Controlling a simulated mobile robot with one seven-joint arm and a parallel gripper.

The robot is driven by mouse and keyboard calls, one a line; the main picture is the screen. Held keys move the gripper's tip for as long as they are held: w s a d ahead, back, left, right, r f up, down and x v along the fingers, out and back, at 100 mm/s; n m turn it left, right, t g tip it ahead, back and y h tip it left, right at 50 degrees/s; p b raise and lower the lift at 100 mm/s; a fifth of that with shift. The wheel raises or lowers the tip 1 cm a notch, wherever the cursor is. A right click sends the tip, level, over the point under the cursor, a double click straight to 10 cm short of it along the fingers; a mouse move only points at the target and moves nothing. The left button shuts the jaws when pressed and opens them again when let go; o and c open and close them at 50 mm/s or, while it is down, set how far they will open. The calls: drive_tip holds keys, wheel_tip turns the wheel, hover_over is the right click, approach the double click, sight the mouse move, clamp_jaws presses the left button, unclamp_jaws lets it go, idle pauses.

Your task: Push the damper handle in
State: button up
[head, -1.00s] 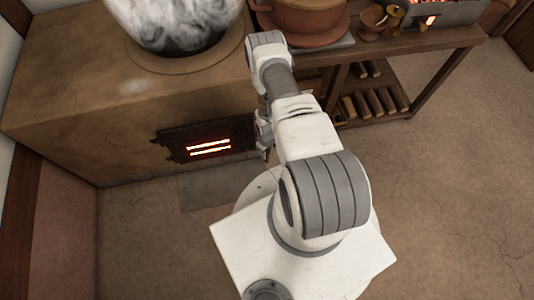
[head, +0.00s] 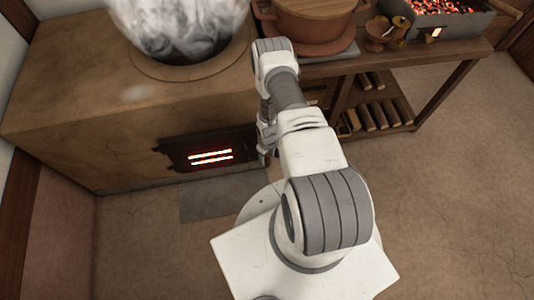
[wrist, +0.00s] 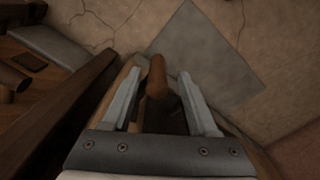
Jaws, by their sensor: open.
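A rounded brown wooden handle (wrist: 156,78), which looks like the damper handle, shows in the wrist view. It stands between the two grey fingers of my gripper (wrist: 160,74), with gaps on both sides. My gripper is open and holds nothing. In the head view my gripper (head: 265,152) hangs low by the right end of the fire door (head: 208,152) in the clay stove's front (head: 90,130). I cannot make out the handle in the head view; my arm covers that spot.
A wooden bench (head: 440,52) to the right bears a lidded pot (head: 312,18), small vessels and a glowing coal tray (head: 450,12), with logs (head: 375,115) below. A grey floor slab (head: 215,198) lies before the stove. Floor at right is clear.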

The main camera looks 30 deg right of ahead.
wheel_tip(320, 180, up, 17)
drive_tip(key=p, duration=0.4)
drive_tip(key=shift+r+p, duration=0.15)
drive_tip(key=shift+p, duration=0.2)
